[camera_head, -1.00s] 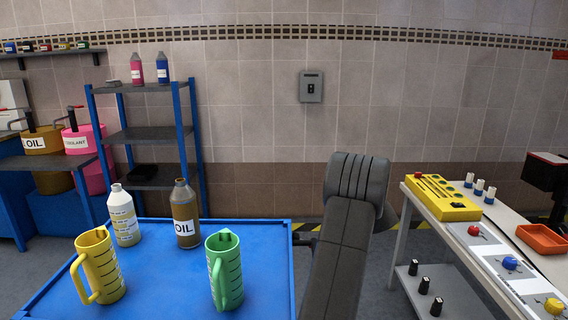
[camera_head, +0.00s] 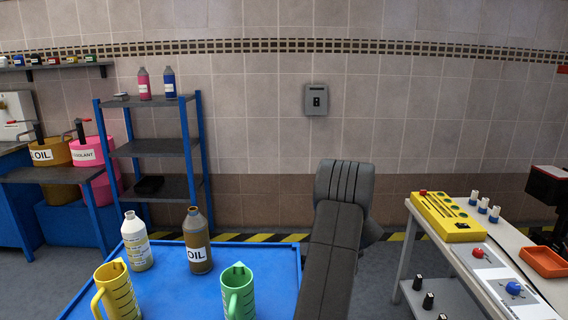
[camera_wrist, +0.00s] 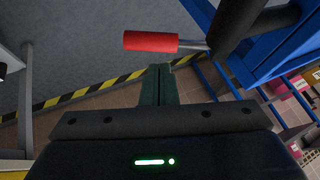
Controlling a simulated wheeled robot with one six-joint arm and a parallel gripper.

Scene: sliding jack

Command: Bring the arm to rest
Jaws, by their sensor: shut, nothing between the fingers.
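My gripper (camera_wrist: 158,85) shows in the wrist view as two dark green fingers close together, shut and empty, pointing toward the floor and wall base. A red grip (camera_wrist: 150,41) on a thin metal rod lies just beyond the fingertips, apart from them as far as I can see. The rod runs right toward a thick dark cylinder whose nature I cannot tell. In the head view my arm rises at the centre between the blue table (camera_head: 270,262) and the right bench (camera_head: 510,228); my gripper is hidden there.
On the blue table stand an oil bottle (camera_head: 197,240), a white bottle (camera_head: 137,242), a yellow jug (camera_head: 117,290) and a green jug (camera_head: 238,290). A blue-framed shelf (camera_head: 160,147) stands behind. The right bench holds a yellow panel (camera_head: 447,216) and an orange tray (camera_head: 543,262).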

